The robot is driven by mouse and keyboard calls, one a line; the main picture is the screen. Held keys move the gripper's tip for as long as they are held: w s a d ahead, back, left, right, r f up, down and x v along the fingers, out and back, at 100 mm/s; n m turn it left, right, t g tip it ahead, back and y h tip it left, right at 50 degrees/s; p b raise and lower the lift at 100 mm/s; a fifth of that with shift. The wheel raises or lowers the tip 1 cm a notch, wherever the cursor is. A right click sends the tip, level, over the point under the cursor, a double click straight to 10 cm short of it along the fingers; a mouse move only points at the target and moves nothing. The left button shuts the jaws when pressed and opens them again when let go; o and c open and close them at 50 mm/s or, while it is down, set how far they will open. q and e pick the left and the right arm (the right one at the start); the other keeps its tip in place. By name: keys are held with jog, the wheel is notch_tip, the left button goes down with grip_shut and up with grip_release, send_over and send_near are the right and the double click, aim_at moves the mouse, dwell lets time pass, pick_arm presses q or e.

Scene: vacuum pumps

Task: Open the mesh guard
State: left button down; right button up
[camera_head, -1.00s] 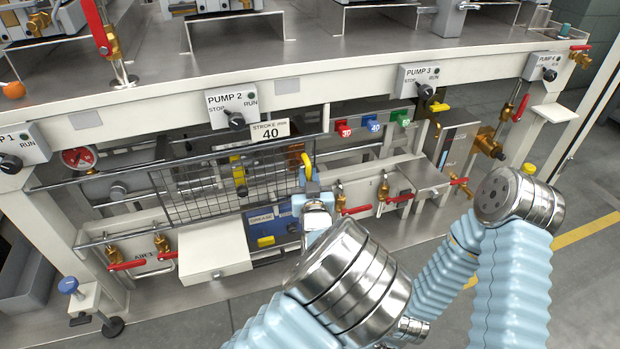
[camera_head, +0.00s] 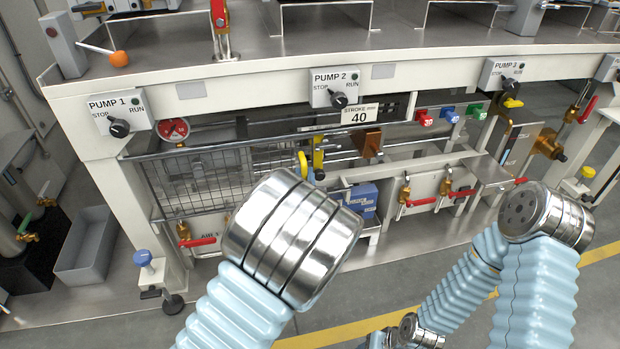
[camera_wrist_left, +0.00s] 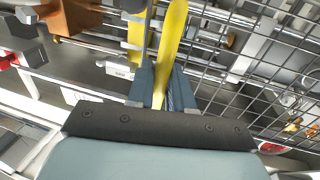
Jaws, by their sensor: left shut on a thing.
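The mesh guard (camera_head: 215,175) is a dark wire grid in the lower bay, left of and below the PUMP 2 switch. Its yellow handle (camera_head: 302,165) stands at its right edge. In the left wrist view the mesh (camera_wrist_left: 255,70) fills the right side, and the yellow handle (camera_wrist_left: 172,38) runs down between the fingers. My left gripper (camera_wrist_left: 163,85) is shut on this handle. In the head view, my left wrist hides the fingers and part of the guard's lower right. A yellow part (camera_head: 318,155) and a brown block (camera_head: 367,143) are uncovered right of the guard. My right gripper is out of view.
A red gauge (camera_head: 173,130) sits above the guard's left end. Red-handled valves (camera_head: 196,241) stand below it, with others (camera_head: 421,202) to the right. A blue box (camera_head: 361,199) is near my left wrist. A grey bin (camera_head: 88,243) stands at the left.

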pick_arm(q)
jog(key=shift+s+a, duration=0.1)
jog(key=shift+a, duration=0.15)
jog(key=c, duration=1.2)
grip_release()
jog(key=s+d+p, duration=0.1)
jog(key=s, duration=1.2)
jog(key=shift+s+d, duration=0.35)
jog(key=shift+s, duration=0.05)
